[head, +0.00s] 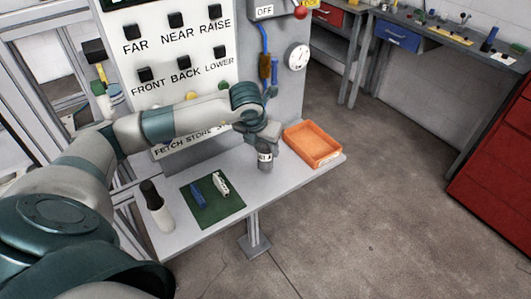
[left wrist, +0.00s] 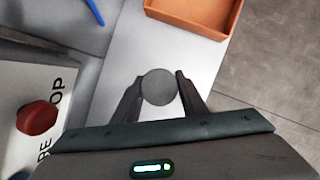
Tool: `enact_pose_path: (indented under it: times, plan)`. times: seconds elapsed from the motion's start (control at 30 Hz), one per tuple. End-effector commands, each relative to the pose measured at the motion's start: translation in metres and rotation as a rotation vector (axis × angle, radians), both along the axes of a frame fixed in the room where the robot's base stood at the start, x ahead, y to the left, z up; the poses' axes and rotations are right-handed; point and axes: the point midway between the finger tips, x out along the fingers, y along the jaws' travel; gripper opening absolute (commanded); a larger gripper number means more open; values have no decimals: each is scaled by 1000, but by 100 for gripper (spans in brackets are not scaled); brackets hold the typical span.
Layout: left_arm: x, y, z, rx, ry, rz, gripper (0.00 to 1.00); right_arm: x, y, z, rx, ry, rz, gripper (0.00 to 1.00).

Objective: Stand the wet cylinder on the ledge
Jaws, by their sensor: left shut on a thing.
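A small dark grey cylinder with a white label (head: 265,160) is upright over the grey ledge (head: 282,181), left of the orange tray. I cannot tell whether its base touches the ledge. My left gripper (head: 265,143) comes down on it from above and is shut on it. In the left wrist view the cylinder's round grey top (left wrist: 159,87) sits between the two dark fingers. Whether its surface is wet cannot be seen. My right gripper is in neither view.
An orange tray (head: 336,157) stands at the ledge's right end. A green mat (head: 206,212) with a blue tool and a white tool, and a white bottle with a black top (head: 157,207), are to the left. A panel with black buttons (head: 183,62) rises behind.

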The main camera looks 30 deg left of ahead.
Motion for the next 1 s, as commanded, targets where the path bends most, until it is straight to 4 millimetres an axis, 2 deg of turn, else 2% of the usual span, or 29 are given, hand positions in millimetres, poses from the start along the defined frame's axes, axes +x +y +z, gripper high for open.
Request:
enact_pose_path:
  times: [0.03,0.17,0.67,0.7,0.73,0.77,1.0]
  plan:
    - [0,0,-9,0,1,1,2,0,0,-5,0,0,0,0]
    - [0,0,-19,-1,-2,1,2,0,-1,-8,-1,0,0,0]
    - [1,0,-22,-1,-2,0,2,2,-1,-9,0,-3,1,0]
    - [0,0,-22,0,0,0,46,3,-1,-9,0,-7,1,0]
    - [0,0,-22,0,0,0,53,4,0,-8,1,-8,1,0]
    - [0,0,-22,0,0,0,57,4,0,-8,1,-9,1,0]
    - [0,0,-22,0,0,0,57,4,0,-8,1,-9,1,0]
